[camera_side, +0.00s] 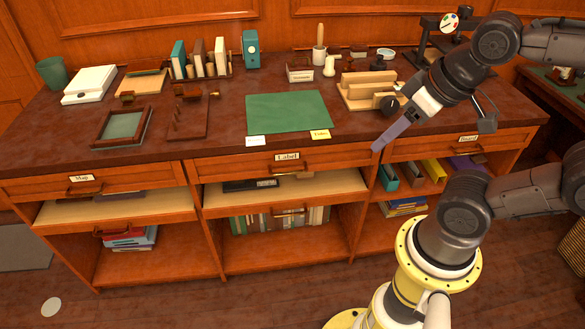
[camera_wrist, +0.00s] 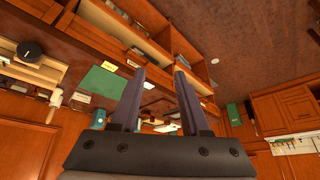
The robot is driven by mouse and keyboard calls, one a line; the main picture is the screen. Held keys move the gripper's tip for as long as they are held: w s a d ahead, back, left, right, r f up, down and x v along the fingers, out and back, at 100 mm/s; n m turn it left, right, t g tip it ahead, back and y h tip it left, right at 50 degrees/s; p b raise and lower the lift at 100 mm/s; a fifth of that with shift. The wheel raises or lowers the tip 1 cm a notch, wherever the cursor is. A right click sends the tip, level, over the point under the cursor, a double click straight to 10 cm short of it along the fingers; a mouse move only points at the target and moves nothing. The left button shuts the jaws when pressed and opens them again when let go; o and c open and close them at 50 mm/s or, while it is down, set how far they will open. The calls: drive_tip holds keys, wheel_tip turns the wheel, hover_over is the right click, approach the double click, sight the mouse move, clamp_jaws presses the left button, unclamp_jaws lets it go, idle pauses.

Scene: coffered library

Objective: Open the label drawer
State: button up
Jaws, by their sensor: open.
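The label drawer (camera_side: 235,167) is the upper middle drawer of the wooden desk, with a "Label" plate (camera_side: 287,156) and a bar handle (camera_side: 290,170) on its front. The front looks flush with its neighbours, so the drawer appears shut. My gripper (camera_side: 378,146) is open and empty, its fingers pointing down and left. In the side view it is to the right of the label drawer's handle, near the drawer's right end, and apart from the handle. The wrist view shows the two fingers (camera_wrist: 160,75) spread; the label drawer's handle is hard to make out there.
Below is a pale tray (camera_side: 330,186) with its own handle. The map drawer (camera_side: 40,187) is at left and the board drawer (camera_side: 490,142) at right. A green mat (camera_side: 288,111), books and a wooden organizer (camera_side: 365,92) stand on the desktop. Open room lies before the desk.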

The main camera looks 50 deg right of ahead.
drive_tip(key=w+d+m+g+h, duration=0.2)
drive_tip(key=w+d+h, duration=0.2)
drive_tip(key=w, duration=0.3)
drive_tip(key=w+d+m+g+h, duration=0.25)
drive_tip(key=w+d+h, duration=0.2)
drive_tip(key=w, duration=0.25)
drive_tip(key=w+a+f+n+h, duration=0.3)
drive_tip(key=w+f+h, duration=0.1)
drive_tip(key=w+f, duration=0.6)
drive_tip(key=w+a+f+n+t+h, duration=0.1)
drive_tip(key=w+a+f+n+t, duration=0.15)
drive_tip(key=f, duration=0.45)
drive_tip(key=w+a+f+n+t+h, duration=0.1)
drive_tip(key=a+f+n, duration=0.1)
drive_tip(key=a+f, duration=0.35)
drive_tip(key=n+t, duration=0.2)
drive_tip(key=n, duration=0.1)
approach(288, 174)
drive_tip(key=x, duration=1)
drive_tip(key=shift+w+d+f, duration=0.1)
drive_tip(key=shift+d, duration=0.25)
clamp_jaws()
